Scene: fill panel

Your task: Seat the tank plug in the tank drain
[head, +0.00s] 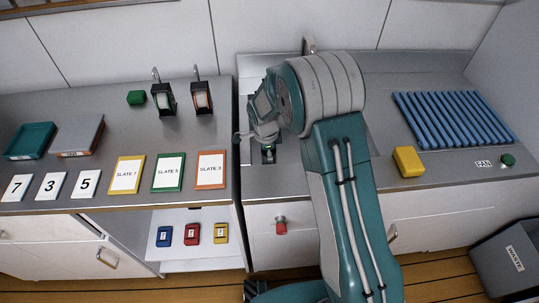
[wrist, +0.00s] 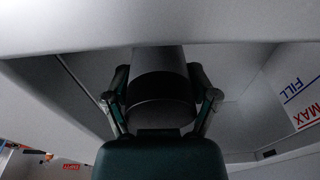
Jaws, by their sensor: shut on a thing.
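My gripper (wrist: 160,104) is shut on a dark, round, cylinder-shaped piece, which I take to be the tank plug (wrist: 161,88); a finger is on each side of it. In the head view my gripper (head: 267,150) points down into the tank recess on the counter, left of my arm. The tank's pale wall (wrist: 240,125) shows in the wrist view, with blue FILL and red MAX marks at the right. The tank drain is hidden in both views, so I cannot tell whether the plug touches it.
A faucet (head: 309,45) stands behind my arm. A blue slatted rack (head: 452,118) and a yellow block (head: 408,161) lie to the right. A red knob (head: 281,227) is on the front below the tank.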

